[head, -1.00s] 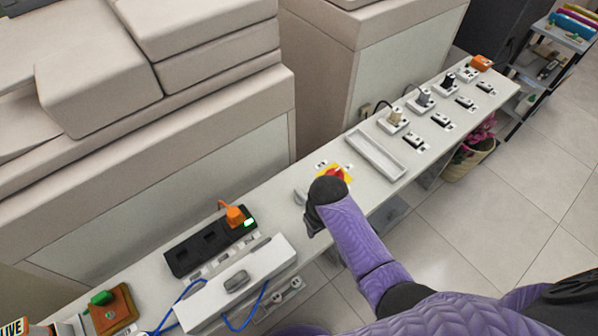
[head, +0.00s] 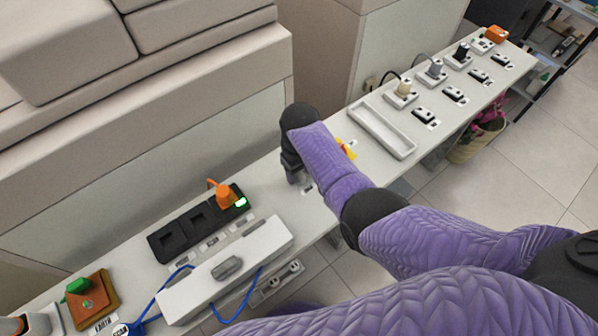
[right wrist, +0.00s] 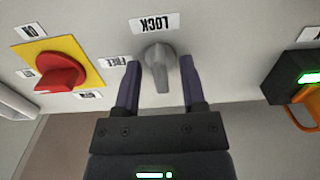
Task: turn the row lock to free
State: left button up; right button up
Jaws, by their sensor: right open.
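The row lock is a grey knob (right wrist: 158,68) on the pale bench top in the right wrist view. A LOCK label (right wrist: 154,23) lies just beyond it, and a FREE label (right wrist: 116,61) lies to its left. The knob's grip is lengthwise between the LOCK label and my gripper. My right gripper (right wrist: 160,63) is open, one finger on each side of the knob, with small gaps visible. In the head view my right gripper (head: 297,178) points down at the bench and hides the knob. My left gripper is not in view.
A red rotary switch (right wrist: 60,75) on a yellow plate is close left of the knob in the right wrist view. A black socket strip (head: 172,239) with an orange plug (head: 225,193) is nearby. A white box (head: 180,293), an empty tray (head: 384,131) and several plugs share the bench.

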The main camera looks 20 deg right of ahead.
jog(key=shift+r, duration=0.1)
grip_shut()
jog(key=shift+n, duration=0.3)
jog(key=n+p, duration=0.1)
jog(key=n, duration=0.1)
jog(key=shift+r+n+p, duration=0.1)
jog(key=shift+n+p, duration=0.2)
jog(key=shift+n, duration=0.1)
jog(key=n, duration=0.3)
jog(key=shift+n+p, duration=0.3)
jog(key=shift+p, duration=0.1)
jog(key=n, duration=0.5)
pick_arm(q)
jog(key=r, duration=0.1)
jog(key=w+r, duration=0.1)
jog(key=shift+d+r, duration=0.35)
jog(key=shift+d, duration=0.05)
pick_arm(e)
jog(key=n, duration=0.5)
jog(key=shift+n, duration=0.4)
